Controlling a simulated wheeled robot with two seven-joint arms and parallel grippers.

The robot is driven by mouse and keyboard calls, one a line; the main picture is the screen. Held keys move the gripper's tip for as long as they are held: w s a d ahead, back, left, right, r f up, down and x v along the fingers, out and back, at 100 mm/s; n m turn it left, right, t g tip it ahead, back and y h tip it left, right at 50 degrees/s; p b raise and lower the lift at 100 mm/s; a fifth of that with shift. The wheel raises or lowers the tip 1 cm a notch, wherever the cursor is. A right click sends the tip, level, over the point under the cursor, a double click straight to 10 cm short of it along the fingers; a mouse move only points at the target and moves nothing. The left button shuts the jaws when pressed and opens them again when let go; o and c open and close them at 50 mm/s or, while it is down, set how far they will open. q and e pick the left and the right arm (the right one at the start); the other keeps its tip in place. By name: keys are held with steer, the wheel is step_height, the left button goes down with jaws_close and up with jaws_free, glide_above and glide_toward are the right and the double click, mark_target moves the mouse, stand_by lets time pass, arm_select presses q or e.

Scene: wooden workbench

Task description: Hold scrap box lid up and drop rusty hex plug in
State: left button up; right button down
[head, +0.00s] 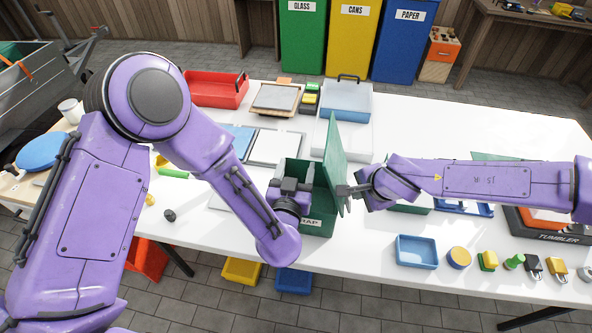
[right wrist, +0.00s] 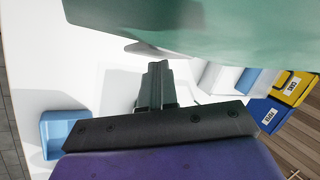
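The green scrap box (head: 320,226) stands on the white table, its label partly covered. Its green lid (head: 334,155) is raised steeply on the box's right side; it also fills the top of the right wrist view (right wrist: 200,25). My right gripper (head: 343,190) is at the lid's right face, its fingers together (right wrist: 157,78); I cannot tell whether they touch the lid. My left gripper (head: 290,187) is over the left part of the box opening, its fingertips mostly hidden. I cannot make out the rusty hex plug or whether the left gripper holds it.
A small dark piece (head: 170,215) and a brass-coloured piece (head: 150,200) lie at the left front. A blue tray (head: 416,252) and several small items line the right front edge. A red tray (head: 216,90) and a blue case (head: 346,98) stand behind.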

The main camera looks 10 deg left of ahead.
arm_select(q)
steer(key=s, duration=1.2)
steer(key=shift+r, duration=0.3)
step_height(320, 180, up, 9)
steer(key=p, duration=0.9)
steer(key=shift+f, duration=0.1)
